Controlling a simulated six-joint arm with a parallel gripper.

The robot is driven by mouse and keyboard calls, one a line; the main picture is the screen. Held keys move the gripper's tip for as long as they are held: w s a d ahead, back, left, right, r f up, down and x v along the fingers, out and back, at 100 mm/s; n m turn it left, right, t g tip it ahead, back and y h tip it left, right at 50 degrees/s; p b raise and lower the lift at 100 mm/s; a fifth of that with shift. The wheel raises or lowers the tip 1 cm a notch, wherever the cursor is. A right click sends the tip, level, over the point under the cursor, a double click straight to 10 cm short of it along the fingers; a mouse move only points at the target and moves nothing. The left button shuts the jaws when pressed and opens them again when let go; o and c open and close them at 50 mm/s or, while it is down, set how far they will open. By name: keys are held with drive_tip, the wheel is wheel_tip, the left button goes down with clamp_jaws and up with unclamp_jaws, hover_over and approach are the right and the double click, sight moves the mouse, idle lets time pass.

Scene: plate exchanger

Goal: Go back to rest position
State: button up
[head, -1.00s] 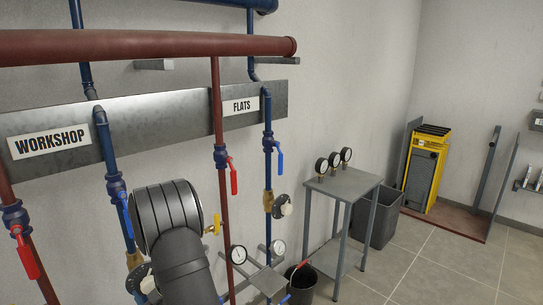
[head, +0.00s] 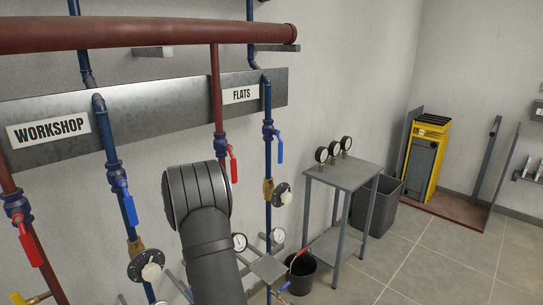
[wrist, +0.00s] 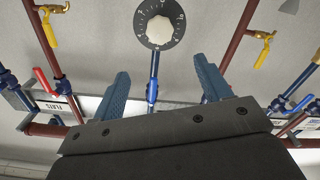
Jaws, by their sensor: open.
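My gripper (wrist: 161,68) shows in the wrist view with its two blue fingers spread apart and nothing between them. A round black dial with a white knob (wrist: 158,22) on a blue pipe stands beyond the fingertips. I cannot tell whether this is the dial under the WORKSHOP sign (head: 50,130), which shows in the head view (head: 146,267). In the head view my dark arm is in front of the pipes and hides the gripper. A second dial (head: 282,194) is on the blue pipe below the FLATS sign (head: 241,95).
Red-handled (head: 233,164) and blue-handled (head: 279,146) valves stick out from the pipes near my arm. A thick red pipe (head: 130,40) runs above.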

sight(154, 275)
drive_tip(key=x, duration=1.6)
drive_tip(key=shift+w+a, duration=0.25)
drive_tip(key=shift+a, duration=0.05)
drive_tip(key=shift+d+m, duration=0.15)
drive_tip(key=shift+m, duration=0.65)
drive_tip(key=m, duration=1)
drive_tip(key=shift+v, duration=1)
